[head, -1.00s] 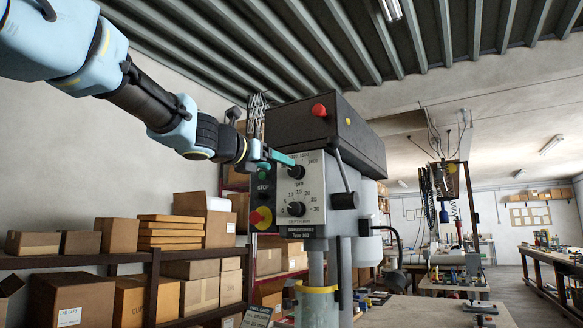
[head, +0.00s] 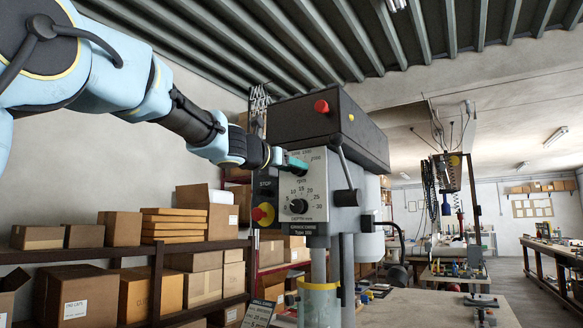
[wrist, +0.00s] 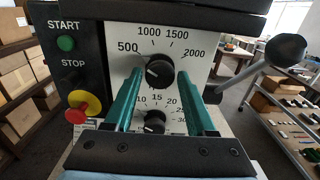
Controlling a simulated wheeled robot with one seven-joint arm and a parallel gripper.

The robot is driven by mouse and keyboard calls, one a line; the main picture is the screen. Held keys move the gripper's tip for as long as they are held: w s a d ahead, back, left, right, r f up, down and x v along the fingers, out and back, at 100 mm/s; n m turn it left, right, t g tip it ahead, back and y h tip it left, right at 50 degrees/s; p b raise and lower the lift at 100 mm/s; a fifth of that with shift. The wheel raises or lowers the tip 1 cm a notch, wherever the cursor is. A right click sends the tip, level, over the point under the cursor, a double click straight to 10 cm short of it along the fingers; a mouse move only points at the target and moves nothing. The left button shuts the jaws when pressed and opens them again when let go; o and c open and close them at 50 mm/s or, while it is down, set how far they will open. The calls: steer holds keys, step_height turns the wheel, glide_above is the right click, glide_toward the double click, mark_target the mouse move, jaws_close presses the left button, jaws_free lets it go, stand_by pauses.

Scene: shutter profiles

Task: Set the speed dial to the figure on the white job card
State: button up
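The speed dial (wrist: 159,72) is a round black knob on the pale panel of a drill press, with figures 500 to 2000 around it. A light mark shows on its left side, roughly towards 500. My gripper (wrist: 160,76) is open, its two teal fingers at the dial's left and right sides; I cannot tell whether they touch it. In the head view my gripper (head: 294,162) is at the panel and hides the dial. A printed card (head: 258,314) stands at the bottom of the head view; its text is too small to read, and I cannot tell if it is the job card.
A lower depth dial (wrist: 154,122) sits just below the fingers. A green start button (wrist: 66,43) and a red stop button on yellow (wrist: 80,106) are to the left. A lever with a black ball (wrist: 286,49) sticks out on the right. Shelves with boxes (head: 90,290) stand left.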

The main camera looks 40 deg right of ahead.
jaws_close()
steer(key=shift+f+m+b, duration=0.1)
steer(key=shift+m+b, duration=0.2)
steer(key=shift+m, duration=0.1)
steer(key=m+b, duration=0.1)
steer(key=m, duration=0.2)
steer(key=shift+w+b, duration=0.1)
steer(key=shift+b, duration=0.3)
steer(key=m+b, duration=0.2)
steer(key=m, duration=0.3)
steer(key=shift+b, duration=0.3)
steer(key=m+b, duration=0.3)
steer(key=m, duration=0.4)
steer(key=shift+m, duration=0.3)
steer(key=m+b, duration=0.2)
steer(key=m, duration=0.1)
steer(key=shift+m, duration=0.3)
steer(key=shift+m+b, duration=0.7)
steer(key=shift+m, duration=1.3)
